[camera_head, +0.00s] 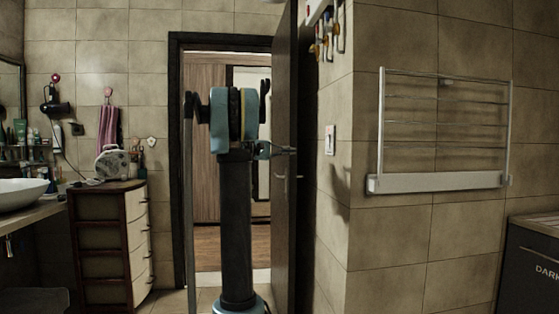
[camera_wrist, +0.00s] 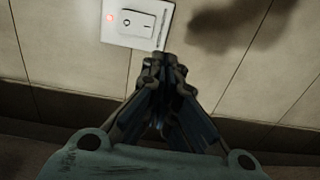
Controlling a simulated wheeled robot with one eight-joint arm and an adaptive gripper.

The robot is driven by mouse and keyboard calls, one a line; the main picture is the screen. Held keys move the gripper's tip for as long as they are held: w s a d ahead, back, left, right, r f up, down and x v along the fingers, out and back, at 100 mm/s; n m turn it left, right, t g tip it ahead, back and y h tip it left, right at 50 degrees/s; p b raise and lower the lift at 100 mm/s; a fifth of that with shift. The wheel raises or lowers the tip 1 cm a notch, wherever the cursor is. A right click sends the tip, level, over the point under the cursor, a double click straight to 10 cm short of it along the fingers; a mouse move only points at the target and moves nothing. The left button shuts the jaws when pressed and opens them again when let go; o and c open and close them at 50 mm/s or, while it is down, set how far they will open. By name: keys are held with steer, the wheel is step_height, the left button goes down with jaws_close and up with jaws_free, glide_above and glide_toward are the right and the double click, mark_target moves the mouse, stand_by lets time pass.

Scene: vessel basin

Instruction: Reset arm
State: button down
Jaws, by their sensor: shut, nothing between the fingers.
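My gripper (camera_head: 292,150) is shut and empty. In the head view it points right from my teal and black arm, in front of the dark door. In the wrist view, its closed fingertips (camera_wrist: 164,62) sit just below a white wall switch (camera_wrist: 140,20) with a small red light at its left. I cannot tell whether the fingertips touch the switch plate. The same switch (camera_head: 330,140) is on the tiled wall right of the door in the head view.
The dark door (camera_head: 284,200) stands open beside the doorway. A white drying rack (camera_head: 440,182) hangs on the right wall. A dark cabinet (camera_head: 530,265) is at the lower right. A drawer unit (camera_head: 100,240) and a white basin (camera_head: 22,193) are at the left.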

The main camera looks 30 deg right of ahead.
steer(key=s+a+f+n+t+y, duration=0.1)
steer(key=s+a+f+y, duration=0.4)
steer(key=s+a+f, duration=0.5)
steer(key=s+a+f+n+t+y, duration=0.1)
steer(key=s+a+f+t+y, duration=0.3)
steer(key=s+a+f, duration=0.7)
steer(key=s+a+f+n+t+y, duration=0.1)
steer(key=s+a+f+y, duration=0.6)
steer(key=a+f, duration=1.1)
steer(key=s+f+t, duration=0.1)
steer(key=s+f, duration=0.3)
steer(key=f, duration=0.1)
steer(key=shift+s+a+n+t+y, duration=0.25)
steer(key=shift+a+n+t+y, duration=0.05)
steer(key=shift+a+n+y, duration=0.1)
steer(key=shift+w+f, duration=0.2)
steer(key=shift+w, duration=0.25)
